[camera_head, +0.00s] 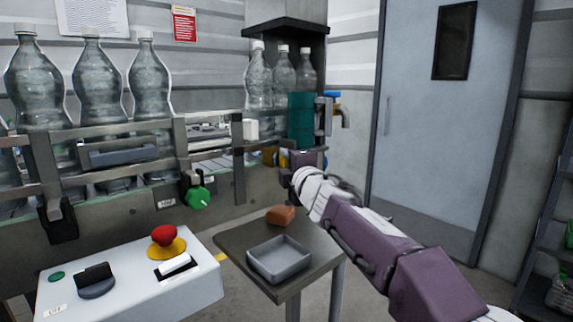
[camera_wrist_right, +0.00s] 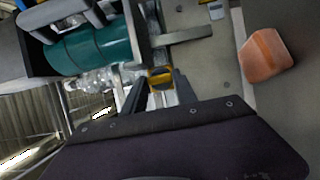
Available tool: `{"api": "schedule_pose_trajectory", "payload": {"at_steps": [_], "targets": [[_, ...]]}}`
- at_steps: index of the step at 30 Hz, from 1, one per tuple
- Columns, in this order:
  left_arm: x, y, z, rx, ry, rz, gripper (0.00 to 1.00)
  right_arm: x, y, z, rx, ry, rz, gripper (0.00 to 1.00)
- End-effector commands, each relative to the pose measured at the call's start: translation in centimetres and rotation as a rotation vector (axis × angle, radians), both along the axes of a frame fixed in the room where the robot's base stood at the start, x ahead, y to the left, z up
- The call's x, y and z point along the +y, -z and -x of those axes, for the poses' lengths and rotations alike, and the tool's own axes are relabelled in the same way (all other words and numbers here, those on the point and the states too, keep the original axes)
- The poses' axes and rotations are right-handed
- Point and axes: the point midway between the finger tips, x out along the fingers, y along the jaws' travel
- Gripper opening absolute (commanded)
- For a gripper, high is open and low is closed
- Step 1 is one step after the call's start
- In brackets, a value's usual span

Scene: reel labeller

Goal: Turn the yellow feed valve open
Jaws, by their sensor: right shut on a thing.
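The yellow feed valve (camera_wrist_right: 160,77) shows in the right wrist view, with its handle between my right gripper's (camera_wrist_right: 158,91) dark fingertips. The fingers are shut on it. In the head view a small part of the yellow valve (camera_head: 269,155) shows on the machine, below the teal cylinder. My right gripper (camera_head: 284,163) reaches it from the right, and my purple arm and wrist hide part of it. How far the valve is turned cannot be told. My left gripper is in neither view.
A side table (camera_head: 232,243) below the arm bears a grey tray (camera_head: 279,260) and an orange-brown block (camera_head: 281,215). A green knob (camera_head: 198,197) is left of the valve. A control box (camera_head: 130,284) with a red button stands in front. The teal cylinder (camera_head: 301,121) is just above.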

Motion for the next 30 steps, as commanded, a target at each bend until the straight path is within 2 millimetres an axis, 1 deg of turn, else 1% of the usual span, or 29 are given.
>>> {"api": "schedule_pose_trajectory", "payload": {"at_steps": [5,12,18,24,30], "targets": [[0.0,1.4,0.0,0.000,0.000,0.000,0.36,0.0,0.5,0.0,-0.029,0.000,0.039,0.00],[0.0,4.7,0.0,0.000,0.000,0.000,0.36,0.0,1.0,0.0,-0.123,0.000,0.167,0.00],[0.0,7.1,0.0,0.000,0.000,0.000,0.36,-0.1,1.0,0.0,-0.211,0.000,0.290,0.00],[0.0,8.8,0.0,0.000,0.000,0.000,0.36,-0.1,0.9,-0.1,-0.285,0.001,0.392,0.00],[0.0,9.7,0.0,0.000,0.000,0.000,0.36,-0.1,0.8,-0.1,-0.334,0.001,0.461,0.00]]}}
